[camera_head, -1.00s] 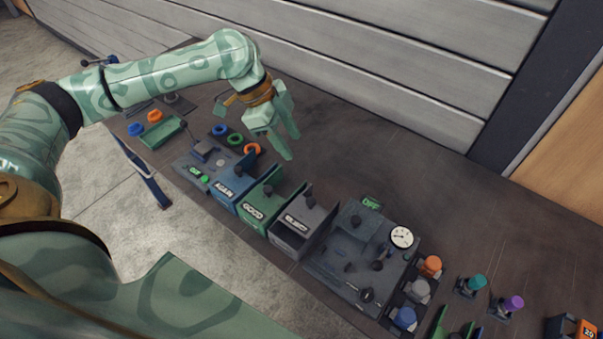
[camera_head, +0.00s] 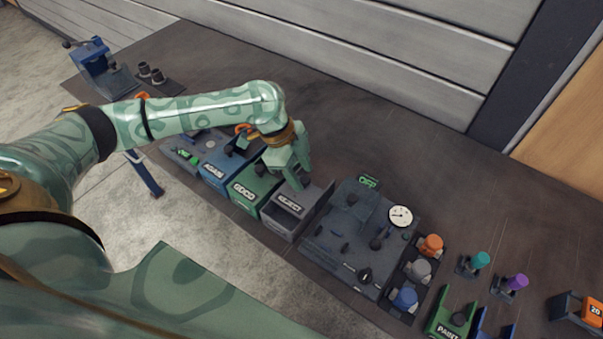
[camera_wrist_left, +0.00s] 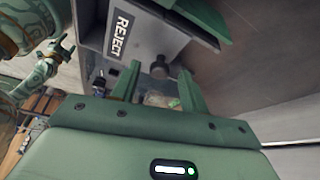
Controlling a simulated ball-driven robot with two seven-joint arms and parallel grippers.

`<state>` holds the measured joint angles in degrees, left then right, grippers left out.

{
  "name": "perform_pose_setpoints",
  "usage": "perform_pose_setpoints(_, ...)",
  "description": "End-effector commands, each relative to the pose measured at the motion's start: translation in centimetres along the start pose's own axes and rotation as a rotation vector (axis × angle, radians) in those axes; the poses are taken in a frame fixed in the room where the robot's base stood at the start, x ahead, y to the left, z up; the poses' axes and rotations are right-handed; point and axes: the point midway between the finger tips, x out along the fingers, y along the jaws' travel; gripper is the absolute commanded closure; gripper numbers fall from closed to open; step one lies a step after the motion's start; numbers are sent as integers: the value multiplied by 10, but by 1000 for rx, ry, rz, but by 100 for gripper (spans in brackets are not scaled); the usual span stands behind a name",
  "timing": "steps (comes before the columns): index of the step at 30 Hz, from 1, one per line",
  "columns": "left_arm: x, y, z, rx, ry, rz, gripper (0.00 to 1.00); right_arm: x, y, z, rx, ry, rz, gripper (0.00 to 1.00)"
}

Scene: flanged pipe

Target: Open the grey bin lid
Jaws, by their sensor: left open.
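The grey lid (camera_wrist_left: 152,42) carries a dark round knob (camera_wrist_left: 160,68), which lies just beyond and between my left fingertips in the wrist view. My left gripper (camera_head: 296,178) is open over the bin, pointing down; it hides the knob in the head view. I cannot tell whether a finger touches the knob.
The green GOOD bin (camera_head: 245,193) and blue AGAIN bin (camera_head: 215,172) stand close on the left. The grey panel with a white gauge (camera_head: 400,216) is close on the right. Coloured knobs (camera_head: 431,245) stand beyond it. The table behind the bins is clear.

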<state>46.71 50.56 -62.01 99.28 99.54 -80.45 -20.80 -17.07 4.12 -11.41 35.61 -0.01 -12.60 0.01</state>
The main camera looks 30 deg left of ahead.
Motion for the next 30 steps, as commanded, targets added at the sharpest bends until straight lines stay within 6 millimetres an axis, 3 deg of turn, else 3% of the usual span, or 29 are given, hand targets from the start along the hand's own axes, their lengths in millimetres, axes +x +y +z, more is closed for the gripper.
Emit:
perform_pose_setpoints(10,5,0,0,1,0,0,55,1,3,4,-2,-5,4,35)
perform_pose_setpoints(15,4,0,0,1,0,-1,100,1,5,5,-4,-7,6,35)
perform_pose_setpoints(20,4,-4,-2,0,1,-2,100,0,6,5,-5,-7,7,35)
perform_pose_setpoints(26,7,-35,-10,-1,1,-4,100,-3,6,5,-5,-7,7,35)
perform_pose_setpoints(30,8,-44,-11,1,0,-1,100,-3,6,5,-5,-7,7,35)
